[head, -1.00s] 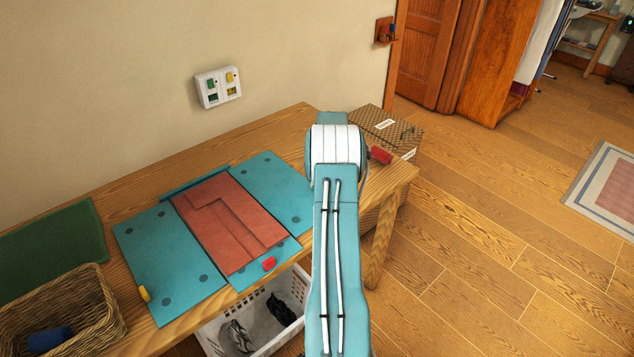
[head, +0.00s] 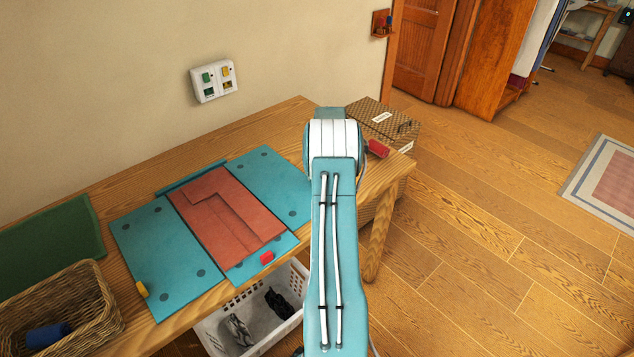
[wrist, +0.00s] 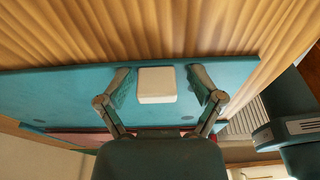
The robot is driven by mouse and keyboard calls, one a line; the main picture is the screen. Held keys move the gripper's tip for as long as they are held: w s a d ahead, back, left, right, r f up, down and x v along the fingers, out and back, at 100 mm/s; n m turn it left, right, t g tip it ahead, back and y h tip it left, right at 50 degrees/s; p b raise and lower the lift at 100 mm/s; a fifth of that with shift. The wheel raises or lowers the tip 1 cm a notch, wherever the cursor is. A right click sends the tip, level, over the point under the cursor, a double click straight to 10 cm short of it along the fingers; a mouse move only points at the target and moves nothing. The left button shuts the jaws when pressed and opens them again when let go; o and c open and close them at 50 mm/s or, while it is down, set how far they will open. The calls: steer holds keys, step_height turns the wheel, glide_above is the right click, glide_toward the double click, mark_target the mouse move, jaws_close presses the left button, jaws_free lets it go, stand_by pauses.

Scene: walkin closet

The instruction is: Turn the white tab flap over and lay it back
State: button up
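The folding board lies on the wooden table with a red-brown centre (head: 222,212) and teal flaps around it. A white tab (wrist: 157,85) is on the edge of a teal flap (wrist: 60,95) in the wrist view. In the head view the right teal flap (head: 268,178) lies flat, and my arm hides the area just beyond its right edge; no white tab shows there. My gripper (wrist: 161,84) is open, with one finger on each side of the white tab and a visible gap to both. My gripper is hidden in the head view.
The left flap carries a yellow tab (head: 141,289), the near flap a red tab (head: 267,257). A wicker basket (head: 100,320) and green mat (head: 50,241) are at left. A white laundry basket (head: 275,335) is below the table; a patterned box (head: 385,118) stands beyond its right end.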

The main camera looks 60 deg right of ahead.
step_height(320, 180, up, 12)
steer(key=d, duration=0.2)
steer(key=shift+s+d+f, duration=0.15)
steer(key=shift+d+f, duration=0.05)
stand_by(0.5)
steer(key=w+a+r+m+h, duration=0.1)
steer(key=w+a+r+m, duration=0.3)
steer(key=a+r, duration=0.7)
steer(key=s+a+r+m+t+h, duration=0.15)
steer(key=a+r, duration=0.35)
steer(key=a, duration=0.7)
steer(key=a+r+m+t, duration=0.1)
steer(key=a+r+m, duration=0.25)
steer(key=a, duration=0.85)
steer(key=s+a+f+m+t, duration=0.2)
steer(key=s+a+m, duration=0.4)
steer(key=s+a, duration=1.1)
steer(key=shift+f+t, duration=0.3)
steer(key=shift+t, duration=0.05)
